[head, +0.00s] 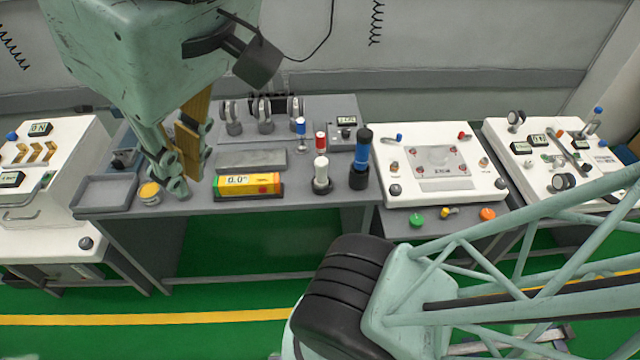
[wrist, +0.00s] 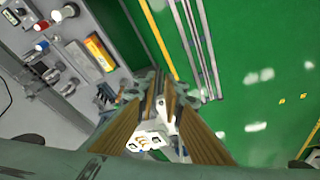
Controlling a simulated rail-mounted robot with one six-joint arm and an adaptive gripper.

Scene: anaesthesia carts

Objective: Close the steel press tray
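I cannot tell for certain which thing is the steel press tray. A shallow grey metal tray (head: 106,192) sits at the left end of the middle bench in the head view. My gripper (head: 182,180) hangs over that bench, to the right of the tray and close to a small yellow-topped jar (head: 150,193). Its fingers, with brown-yellow pads, point down and stand a little apart, with nothing seen between them. In the wrist view the gripper (wrist: 166,88) also shows a narrow gap between its fingertips. The grey tray is not clearly seen there.
The middle bench (head: 300,196) holds an orange-yellow display (head: 248,186), a flat grey block (head: 251,160) and several upright cylinders. White units stand left (head: 60,150) and right (head: 400,180). Green floor (head: 240,265) is open in front. My arm covers the lower right.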

